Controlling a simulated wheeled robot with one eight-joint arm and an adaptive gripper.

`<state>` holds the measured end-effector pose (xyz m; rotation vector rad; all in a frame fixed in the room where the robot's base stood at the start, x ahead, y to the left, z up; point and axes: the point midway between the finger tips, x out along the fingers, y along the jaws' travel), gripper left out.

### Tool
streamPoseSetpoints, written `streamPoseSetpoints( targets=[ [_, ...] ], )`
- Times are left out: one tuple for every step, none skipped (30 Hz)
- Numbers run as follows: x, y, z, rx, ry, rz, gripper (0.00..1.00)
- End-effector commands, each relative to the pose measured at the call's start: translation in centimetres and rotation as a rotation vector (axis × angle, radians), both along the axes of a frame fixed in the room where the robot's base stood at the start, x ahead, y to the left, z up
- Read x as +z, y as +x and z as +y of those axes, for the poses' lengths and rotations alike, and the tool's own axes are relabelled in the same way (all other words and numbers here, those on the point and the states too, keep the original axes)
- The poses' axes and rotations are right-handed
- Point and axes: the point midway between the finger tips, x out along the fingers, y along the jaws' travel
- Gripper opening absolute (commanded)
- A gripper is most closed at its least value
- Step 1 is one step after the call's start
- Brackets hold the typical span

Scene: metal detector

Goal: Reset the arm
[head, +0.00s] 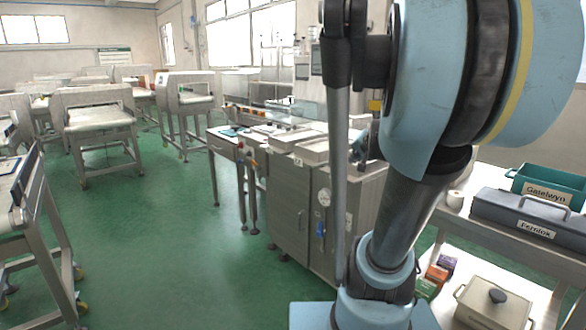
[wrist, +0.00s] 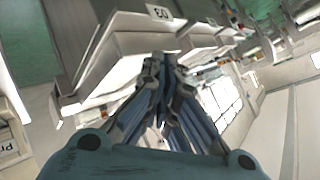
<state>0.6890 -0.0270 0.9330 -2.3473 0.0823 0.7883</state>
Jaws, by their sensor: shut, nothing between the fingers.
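My gripper (wrist: 162,65) shows in the wrist view with its fingers together and nothing between them. Behind the fingers in that view is a pale machine with a tag marked 03 (wrist: 158,13), seen tilted. In the head view my blue and dark arm stands upright at the right of centre. My gripper cannot be made out in the head view.
A steel machine cabinet (head: 290,215) stands behind my arm. Green floor (head: 170,240) is clear at left centre.

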Motion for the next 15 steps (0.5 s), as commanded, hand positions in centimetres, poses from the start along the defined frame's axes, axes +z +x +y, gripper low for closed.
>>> streamPoseSetpoints(
  targets=[
    [-1.8,-2.2,1.5,0.06,-0.041,0.058,0.0],
    [-2.9,-3.5,2.2,0.093,-0.066,0.094,0.0],
    [-4.2,-5.3,3.0,0.136,-0.1,0.143,0.0],
    [-5.3,-6.6,3.4,0.167,-0.126,0.18,0.0],
    [-6.3,-8.0,3.8,0.198,-0.153,0.217,0.0],
    [-7.6,-9.9,4.2,0.237,-0.188,0.266,0.0],
    [-8.6,-11.3,4.5,0.266,-0.216,0.303,0.0],
    [-9.6,-12.7,4.6,0.294,-0.243,0.341,0.0],
    [-10.8,-14.6,4.7,0.329,-0.279,0.39,0.0],
    [-11.7,-15.9,4.7,0.353,-0.304,0.426,0.0],
    [-12.4,-17.2,4.6,0.374,-0.328,0.46,0.0],
    [-13.4,-18.9,4.4,0.401,-0.36,0.504,0.0],
    [-14.0,-20.0,4.2,0.419,-0.381,0.534,0.0],
    [-14.6,-21.0,4.1,0.435,-0.402,0.561,0.0],
    [-15.2,-22.2,3.8,0.452,-0.426,0.594,0.0]
  ],
)
